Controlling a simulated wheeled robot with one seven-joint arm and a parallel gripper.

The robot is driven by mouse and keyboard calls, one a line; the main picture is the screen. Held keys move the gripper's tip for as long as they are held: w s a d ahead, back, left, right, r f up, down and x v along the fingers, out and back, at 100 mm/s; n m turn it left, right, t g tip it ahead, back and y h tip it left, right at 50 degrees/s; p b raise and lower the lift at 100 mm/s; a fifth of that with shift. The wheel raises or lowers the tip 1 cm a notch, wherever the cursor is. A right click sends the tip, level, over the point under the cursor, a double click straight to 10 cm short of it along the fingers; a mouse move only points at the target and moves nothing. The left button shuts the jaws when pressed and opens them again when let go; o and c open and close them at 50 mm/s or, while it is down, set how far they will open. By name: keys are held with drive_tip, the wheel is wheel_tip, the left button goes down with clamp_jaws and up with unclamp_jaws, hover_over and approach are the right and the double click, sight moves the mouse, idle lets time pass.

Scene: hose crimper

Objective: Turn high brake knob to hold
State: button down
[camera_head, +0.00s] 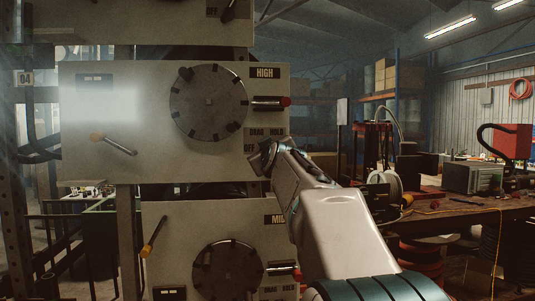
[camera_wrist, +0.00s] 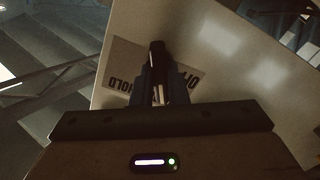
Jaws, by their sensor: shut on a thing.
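The HIGH panel (camera_head: 85,165) is a pale upright plate with a large dark disc and a HIGH label. Its brake label reads OFF, DRAG and HOLD (camera_head: 277,132). My gripper (camera_head: 264,158) is at the panel's lower right corner, just below this label, and hides most of the high brake knob. In the wrist view, my gripper (camera_wrist: 157,85) is shut on the dark knob (camera_wrist: 156,48). The upside-down brake label (camera_wrist: 122,68) shows there on both sides of the fingers. The knob's exact pointing direction is hard to tell.
A red-tipped lever (camera_head: 270,103) sticks out above the brake label. An orange-tipped lever (camera_head: 115,145) is at the panel's lower left. The MID panel (camera_head: 165,215) with its own disc is below. A cluttered workbench (camera_head: 470,215) stands at the right.

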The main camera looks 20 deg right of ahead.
drive_tip(key=m, duration=1.1)
drive_tip(key=shift+m+p, duration=0.3)
drive_tip(key=shift+p, duration=0.05)
idle(0.4)
drive_tip(key=c, duration=1.4)
unclamp_jaws()
drive_tip(key=shift+c, duration=0.2)
drive_tip(key=b+v, duration=0.1)
drive_tip(key=v, duration=1.2)
drive_tip(key=shift+s, duration=0.4)
